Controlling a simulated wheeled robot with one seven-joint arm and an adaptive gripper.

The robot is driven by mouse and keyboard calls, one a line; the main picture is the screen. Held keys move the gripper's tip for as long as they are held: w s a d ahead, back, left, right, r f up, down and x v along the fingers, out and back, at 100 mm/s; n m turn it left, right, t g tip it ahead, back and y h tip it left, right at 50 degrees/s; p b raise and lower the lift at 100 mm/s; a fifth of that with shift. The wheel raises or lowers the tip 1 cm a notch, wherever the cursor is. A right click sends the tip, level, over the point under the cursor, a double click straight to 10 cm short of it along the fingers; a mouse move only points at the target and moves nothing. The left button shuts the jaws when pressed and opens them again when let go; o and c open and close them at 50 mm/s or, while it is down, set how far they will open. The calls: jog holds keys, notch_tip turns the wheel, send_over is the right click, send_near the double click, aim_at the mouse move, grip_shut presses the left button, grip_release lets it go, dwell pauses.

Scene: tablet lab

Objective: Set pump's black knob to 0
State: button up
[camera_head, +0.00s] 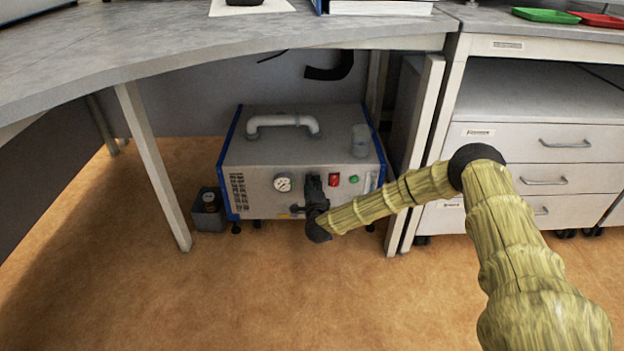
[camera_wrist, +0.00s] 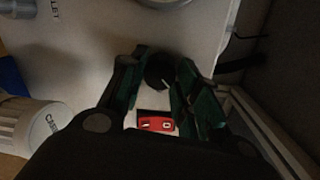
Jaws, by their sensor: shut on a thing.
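The pump (camera_head: 255,150) is a grey box with blue edges and a white top handle, standing under the bench. My gripper (camera_head: 314,186) is at its front panel, between the round gauge (camera_head: 283,183) and a red switch (camera_head: 334,180). In the wrist view the two dark green fingers are on either side of the black knob (camera_wrist: 160,72), and my gripper is shut on it. A light pointer line shows on the knob, but I cannot read its scale. The red switch also shows in the wrist view (camera_wrist: 157,124). In the head view my gripper hides the knob.
A green button (camera_head: 353,180) is right of the red switch. A bench leg (camera_head: 155,165) stands left of the pump, and a drawer cabinet (camera_head: 520,183) to its right. A small dark container (camera_head: 208,213) is beside the pump's left side. The floor in front is clear.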

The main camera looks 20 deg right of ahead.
jog(key=shift+a+r+n+h+p, duration=0.1)
jog(key=shift+n+h+p, duration=0.15)
jog(key=shift+n+p, duration=1.65)
jog(key=shift+a+r+n+h+p, duration=0.1)
jog(key=shift+n+h+p, duration=0.15)
jog(key=shift+n+p, duration=1.6)
jog(key=shift+f+n+b, duration=0.1)
jog(key=shift+n+b, duration=0.2)
jog(key=shift+n, duration=0.25)
jog(key=o, duration=1)
jog(key=shift+g, duration=0.3)
jog(key=shift+d, duration=0.1)
jog(key=v, duration=1.2)
jog(key=shift+f, duration=0.1)
